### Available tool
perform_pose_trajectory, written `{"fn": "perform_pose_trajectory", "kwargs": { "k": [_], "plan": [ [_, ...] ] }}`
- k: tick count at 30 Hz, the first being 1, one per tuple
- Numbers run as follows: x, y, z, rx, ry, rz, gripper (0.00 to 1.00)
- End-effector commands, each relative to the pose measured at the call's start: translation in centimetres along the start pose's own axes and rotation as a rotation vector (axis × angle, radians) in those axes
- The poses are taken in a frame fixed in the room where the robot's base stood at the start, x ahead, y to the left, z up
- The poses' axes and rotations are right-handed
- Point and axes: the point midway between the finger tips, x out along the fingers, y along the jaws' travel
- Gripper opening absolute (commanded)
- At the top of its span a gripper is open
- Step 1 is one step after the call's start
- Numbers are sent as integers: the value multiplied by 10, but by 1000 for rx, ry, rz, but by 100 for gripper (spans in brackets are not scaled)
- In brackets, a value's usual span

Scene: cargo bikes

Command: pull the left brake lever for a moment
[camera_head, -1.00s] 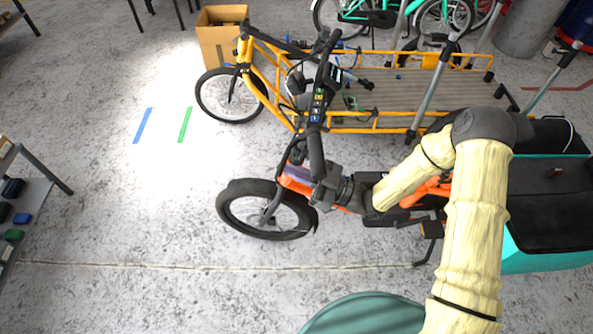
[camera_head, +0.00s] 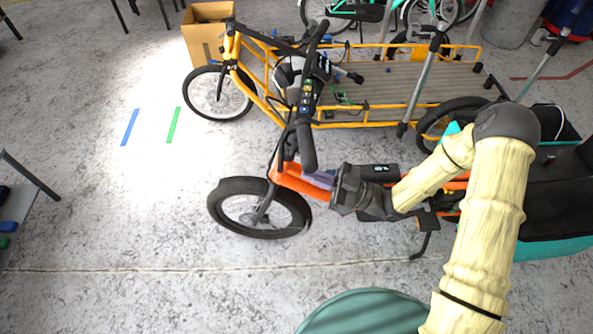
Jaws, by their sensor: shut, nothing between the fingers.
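The orange cargo bike (camera_head: 290,182) stands with its front wheel to the left. Its dark handlebar (camera_head: 312,82) runs from the top of the picture down to the near grip (camera_head: 307,148), which is the rider's left one. A dark, slim part that looks like the left brake lever (camera_head: 288,146) lies just left of this grip; its exact pull position is too small to tell. My gripper (camera_head: 334,186) is shut and empty. It is to the lower right of the grip's end, apart from it in the picture, above the bike's frame. Its fingertips are hard to make out.
A yellow cargo bike (camera_head: 262,78) with a flat wooden deck stands close behind. A cardboard box (camera_head: 206,42) is at the upper left. A teal round surface (camera_head: 365,315) is at the bottom.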

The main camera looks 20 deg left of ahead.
Motion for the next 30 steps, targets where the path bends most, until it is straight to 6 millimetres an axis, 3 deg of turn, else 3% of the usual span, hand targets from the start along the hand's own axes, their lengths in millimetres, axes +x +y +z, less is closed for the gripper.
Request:
{"fn": "perform_pose_trajectory", "kwargs": {
  "k": [6,12,30],
  "plan": [
    [-45,-1,3,-1,-1,3,0],
    [-69,-2,1,0,1,-1,0],
    [-72,-2,0,1,0,-2,0]
  ]
}}
